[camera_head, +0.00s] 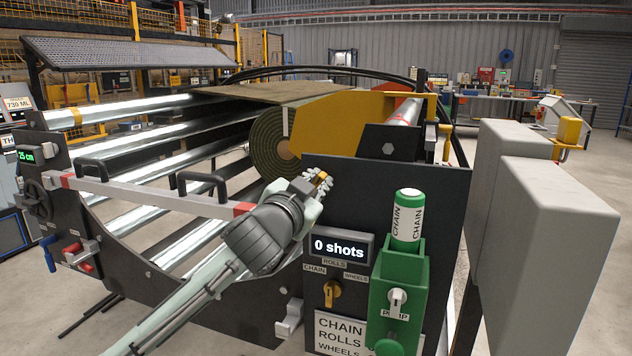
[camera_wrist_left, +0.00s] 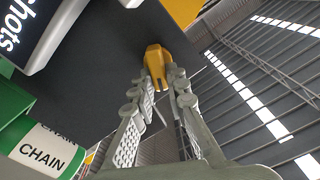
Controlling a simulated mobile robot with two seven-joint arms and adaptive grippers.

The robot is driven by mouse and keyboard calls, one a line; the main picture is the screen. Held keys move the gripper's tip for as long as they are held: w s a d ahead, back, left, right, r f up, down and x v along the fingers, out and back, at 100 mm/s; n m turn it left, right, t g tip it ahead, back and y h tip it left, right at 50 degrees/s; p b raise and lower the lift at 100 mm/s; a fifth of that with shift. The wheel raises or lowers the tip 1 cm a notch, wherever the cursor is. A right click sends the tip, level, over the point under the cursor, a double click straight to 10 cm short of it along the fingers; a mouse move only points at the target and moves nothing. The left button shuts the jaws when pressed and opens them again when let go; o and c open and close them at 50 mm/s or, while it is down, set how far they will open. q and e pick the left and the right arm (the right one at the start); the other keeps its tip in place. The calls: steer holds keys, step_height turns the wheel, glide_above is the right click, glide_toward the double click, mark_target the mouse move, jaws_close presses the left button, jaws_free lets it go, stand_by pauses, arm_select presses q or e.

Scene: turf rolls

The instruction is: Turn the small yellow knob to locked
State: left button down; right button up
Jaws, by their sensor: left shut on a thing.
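A small yellow knob (camera_head: 321,179) sits at the left edge of the dark front panel (camera_head: 420,190), above the shot display. It also shows in the left wrist view (camera_wrist_left: 156,58), standing out from the dark panel. My left gripper (camera_head: 317,184) reaches it from the lower left. In the left wrist view its fingertips (camera_wrist_left: 160,84) are shut on the knob, one on each side. The fingers partly cover the knob in the head view, and I cannot read any lock marking by it. My right gripper is out of view.
A display (camera_head: 339,246) reads "0 shots". Below it is a yellow selector (camera_head: 332,293) marked chain, rolls and wheels. A green pump (camera_head: 399,290) with a chain bottle (camera_head: 407,216) stands right of these. A turf roll (camera_head: 277,148) lies behind; grey boxes (camera_head: 550,240) stand right.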

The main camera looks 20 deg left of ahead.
arm_select(q)
steer(key=m, duration=0.8)
steer(key=f+m, duration=0.1)
steer(key=m, duration=0.3)
steer(key=shift+d+f, duration=0.1)
steer(key=shift+d, duration=0.2)
stand_by(0.4)
steer(key=c, duration=1.5)
jaws_free()
steer(key=shift+c, duration=0.2)
steer(key=shift+s, duration=0.1)
steer(key=s, duration=1.2)
steer(key=shift+a, duration=0.25)
